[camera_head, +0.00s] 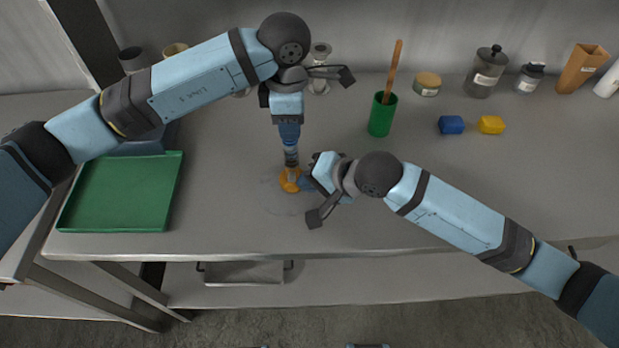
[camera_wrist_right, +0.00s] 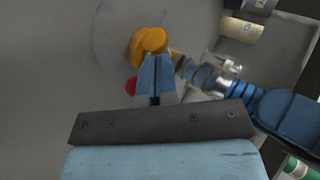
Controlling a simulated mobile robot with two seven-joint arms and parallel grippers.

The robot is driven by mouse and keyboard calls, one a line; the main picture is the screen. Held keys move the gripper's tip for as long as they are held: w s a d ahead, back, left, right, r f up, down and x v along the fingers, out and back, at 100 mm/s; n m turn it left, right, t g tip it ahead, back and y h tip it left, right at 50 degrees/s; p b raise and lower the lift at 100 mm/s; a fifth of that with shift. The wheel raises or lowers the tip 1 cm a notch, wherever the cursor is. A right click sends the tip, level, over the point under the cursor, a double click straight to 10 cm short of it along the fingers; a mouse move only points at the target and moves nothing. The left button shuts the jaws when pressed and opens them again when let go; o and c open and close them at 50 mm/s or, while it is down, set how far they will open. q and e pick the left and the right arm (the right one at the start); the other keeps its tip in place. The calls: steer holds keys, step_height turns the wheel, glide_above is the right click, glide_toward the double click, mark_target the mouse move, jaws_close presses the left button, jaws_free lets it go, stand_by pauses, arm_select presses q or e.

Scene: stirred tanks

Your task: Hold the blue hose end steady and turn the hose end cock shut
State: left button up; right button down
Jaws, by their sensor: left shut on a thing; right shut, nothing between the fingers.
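The blue hose end (camera_head: 290,152) stands out from the fingers of my left gripper (camera_head: 289,131), which is shut on it. In the right wrist view the hose end shows as a ribbed blue piece (camera_wrist_right: 203,77) with a clear or metal fitting. At its tip is an orange part (camera_head: 288,184), apparently the hose end cock, also seen in the right wrist view (camera_wrist_right: 149,43). A small red part (camera_wrist_right: 131,86) shows beside my right fingers, partly hidden. My right gripper (camera_head: 311,181) is shut and empty, its tips right beside the orange part; contact is unclear.
A green tray (camera_head: 120,195) lies at the left of the grey bench. A green cup (camera_head: 381,116) with a wooden-handled tool, a blue block (camera_head: 451,125), a yellow block (camera_head: 491,125) and several jars stand behind. The right front bench is clear apart from my right arm.

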steer(key=s+d+r, duration=0.3)
steer(key=d+r, duration=0.3)
steer(key=r, duration=0.4)
steer(key=shift+s, duration=0.4)
steer(key=shift+d, duration=0.1)
steer(key=c, duration=1.8)
jaws_free()
